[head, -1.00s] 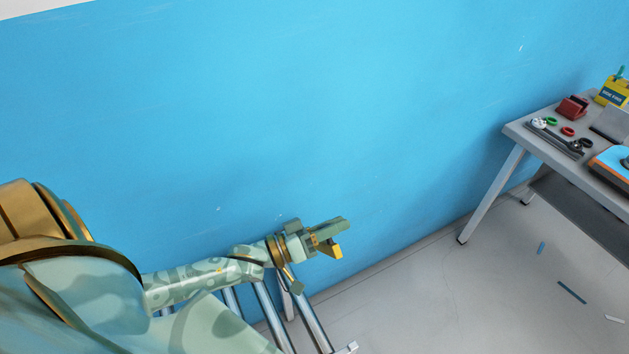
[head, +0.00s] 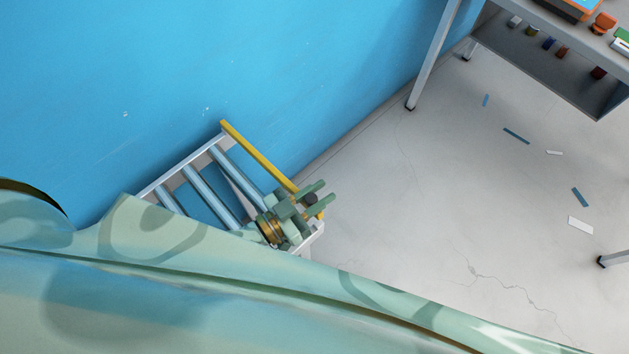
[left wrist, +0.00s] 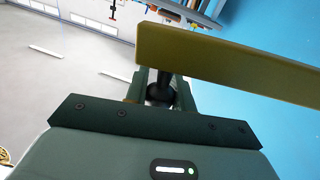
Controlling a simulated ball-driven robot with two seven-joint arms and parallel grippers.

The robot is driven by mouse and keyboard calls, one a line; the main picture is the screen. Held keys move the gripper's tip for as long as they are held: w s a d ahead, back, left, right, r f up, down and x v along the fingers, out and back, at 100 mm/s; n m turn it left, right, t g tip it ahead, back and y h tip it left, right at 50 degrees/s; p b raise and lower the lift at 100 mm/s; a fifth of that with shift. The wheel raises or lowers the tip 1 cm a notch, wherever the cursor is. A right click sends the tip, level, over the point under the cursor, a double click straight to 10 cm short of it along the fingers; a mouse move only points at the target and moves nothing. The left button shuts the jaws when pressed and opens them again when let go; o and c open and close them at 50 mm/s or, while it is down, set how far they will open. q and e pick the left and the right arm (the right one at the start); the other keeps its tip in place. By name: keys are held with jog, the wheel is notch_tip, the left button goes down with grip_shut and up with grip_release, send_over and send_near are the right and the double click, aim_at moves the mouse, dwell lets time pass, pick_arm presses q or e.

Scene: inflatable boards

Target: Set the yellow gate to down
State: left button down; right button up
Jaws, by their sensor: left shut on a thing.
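The yellow gate (head: 258,155) is a flat bar running along the far right edge of a roller rack (head: 178,170), from the blue wall towards the rack's front corner. My left gripper (head: 315,196) is at the bar's near end, with its fingers around a black knob (head: 310,199). In the left wrist view the yellow bar (left wrist: 220,62) crosses the top right, and the black knob (left wrist: 160,88) sits between the fingers. The gripper is shut on this knob. My left arm hides the rack's near part. My right gripper is not in view.
A blue wall (head: 300,60) stands behind the rack. A grey table (head: 530,45) with small items on it and below stands at the upper right. Several thin scraps lie on the pale floor (head: 440,190), which is otherwise open right of the rack.

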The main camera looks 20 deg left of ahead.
pick_arm(q)
jog(key=shift+d+f, duration=0.1)
jog(key=shift+f, duration=0.25)
jog(key=c, duration=1.2)
grip_release()
jog(key=shift+o, duration=0.2)
jog(key=shift+s, duration=0.1)
jog(key=r+v, duration=0.1)
jog(key=v, duration=1.5)
jog(key=shift+f, duration=0.45)
jog(key=shift+s, duration=0.1)
